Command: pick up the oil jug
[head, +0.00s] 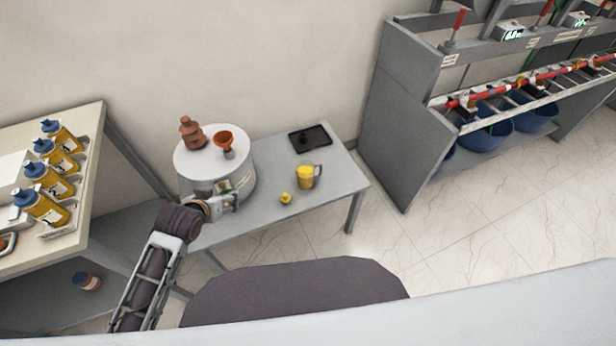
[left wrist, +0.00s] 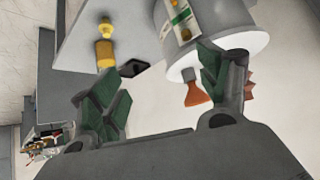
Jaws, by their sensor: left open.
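The oil jug (head: 306,177), a yellow-filled jug with a handle on its right side, stands upright on the grey table (head: 265,196). It also shows in the left wrist view (left wrist: 106,54), beyond one finger. A small yellow object (head: 285,198) sits on the table just left of the jug. My left gripper (head: 232,200) is beside the front of the white cylindrical transformer tank (head: 184,160), left of the jug and apart from it. In the left wrist view its fingers (left wrist: 160,88) are spread with nothing between them. My right gripper is not in view.
The tank carries a brown ribbed bushing (head: 191,134) and an orange funnel (head: 224,138). A black tray (head: 310,138) lies behind the jug. Several yellow bottles (head: 62,136) stand on the left bench. A grey rack (head: 400,120) stands to the right.

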